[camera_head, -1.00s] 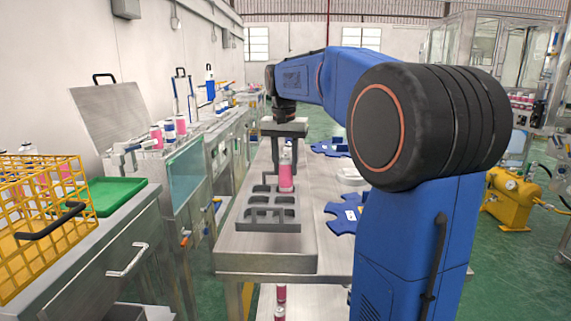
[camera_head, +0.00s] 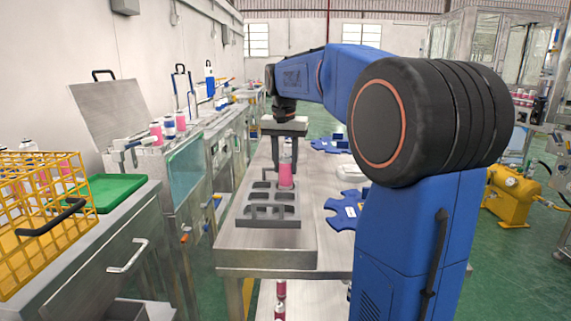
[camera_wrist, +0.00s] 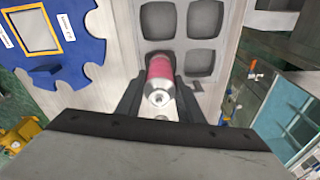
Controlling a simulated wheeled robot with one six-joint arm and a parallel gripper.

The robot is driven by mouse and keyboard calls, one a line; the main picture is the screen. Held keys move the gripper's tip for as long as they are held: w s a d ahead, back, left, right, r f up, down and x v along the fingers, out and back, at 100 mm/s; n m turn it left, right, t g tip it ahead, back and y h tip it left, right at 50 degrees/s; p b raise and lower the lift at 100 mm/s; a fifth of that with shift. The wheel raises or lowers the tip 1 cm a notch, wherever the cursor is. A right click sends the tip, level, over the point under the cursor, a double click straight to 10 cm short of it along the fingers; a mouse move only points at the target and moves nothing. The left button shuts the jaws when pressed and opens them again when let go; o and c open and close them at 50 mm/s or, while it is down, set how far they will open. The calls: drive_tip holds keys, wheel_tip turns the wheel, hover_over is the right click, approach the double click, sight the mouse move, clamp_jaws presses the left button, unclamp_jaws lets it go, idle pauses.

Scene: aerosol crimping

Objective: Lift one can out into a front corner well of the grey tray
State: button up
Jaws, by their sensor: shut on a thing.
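My gripper (camera_head: 286,160) is shut on a pink can with a silver top (camera_head: 286,176). The can is upright at the far right part of the grey tray (camera_head: 270,222), in the head view. In the wrist view my gripper (camera_wrist: 158,97) has one finger on each side of the can (camera_wrist: 158,72), with its silver domed top facing the camera. The can covers part of a well of the grey tray (camera_wrist: 182,40). I cannot tell whether its base is inside the well or just above it. The other wells that show look empty.
Blue notched plates (camera_head: 347,208) lie on the table right of the tray. A yellow wire crate (camera_head: 40,215) and a green tray (camera_head: 115,192) stand on the left bench. The steel table (camera_head: 265,255) is bare in front of the grey tray.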

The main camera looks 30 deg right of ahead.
drive_tip(key=shift+f, duration=0.1)
drive_tip(key=o, duration=1.4)
drive_tip(key=r, duration=0.5)
drive_tip(key=s+a+r, duration=0.1)
drive_tip(key=r, duration=1.1)
drive_tip(key=shift+s+a+r, duration=0.15)
drive_tip(key=shift+s+a, duration=0.05)
drive_tip(key=shift+a, duration=0.05)
